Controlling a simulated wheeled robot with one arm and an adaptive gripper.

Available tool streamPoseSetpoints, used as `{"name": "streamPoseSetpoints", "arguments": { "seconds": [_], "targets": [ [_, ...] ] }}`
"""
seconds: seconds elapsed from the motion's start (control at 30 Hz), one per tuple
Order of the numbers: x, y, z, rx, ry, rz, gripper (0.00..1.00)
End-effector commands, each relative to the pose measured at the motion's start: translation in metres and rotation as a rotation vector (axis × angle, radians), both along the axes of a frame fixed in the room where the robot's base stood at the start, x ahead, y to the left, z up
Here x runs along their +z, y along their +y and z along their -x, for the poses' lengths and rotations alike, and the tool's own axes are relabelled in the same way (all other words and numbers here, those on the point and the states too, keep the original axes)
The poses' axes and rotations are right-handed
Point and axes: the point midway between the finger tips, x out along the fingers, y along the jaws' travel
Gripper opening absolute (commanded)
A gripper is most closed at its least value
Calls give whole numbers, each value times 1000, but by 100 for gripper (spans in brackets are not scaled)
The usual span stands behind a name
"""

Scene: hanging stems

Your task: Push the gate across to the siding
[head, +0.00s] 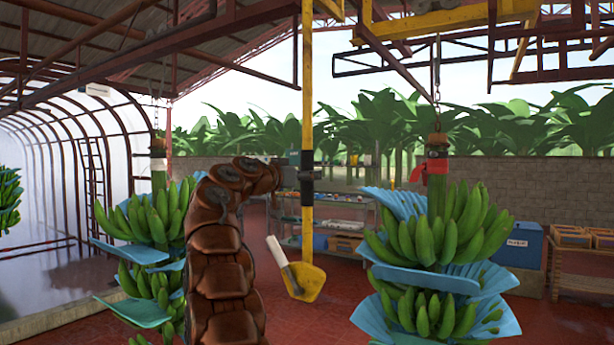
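A long yellow bar (307,90), which I take to be the gate's pull bar, hangs upright from the overhead frame near the middle of the head view. My brown segmented arm rises in front and bends right toward it. Yellow overhead rail parts (445,20) show at top right. Which of them is the siding is unclear.
A green banana bunch (440,235) with blue sheets hangs close at right on a chain. Another bunch (150,220) hangs at left, partly behind my arm. A yellow holder with a white-handled tool (305,284) shows low in the middle. Shelves (340,207) stand behind.

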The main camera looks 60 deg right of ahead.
Motion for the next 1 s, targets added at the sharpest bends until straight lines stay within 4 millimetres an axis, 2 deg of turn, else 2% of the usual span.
{"name": "streamPoseSetpoints", "arguments": {
  "seconds": [0.03, 0.4, 0.77, 1.0],
  "targets": [
    [0, 0, 0, 0, 0, 0, 37],
    [0, 0, 0, 0, 0, 0, 0],
    [0, 0, -1, 1, 0, 0, 0],
    [3, -3, -11, 19, 0, 0, 0]
  ]
}}
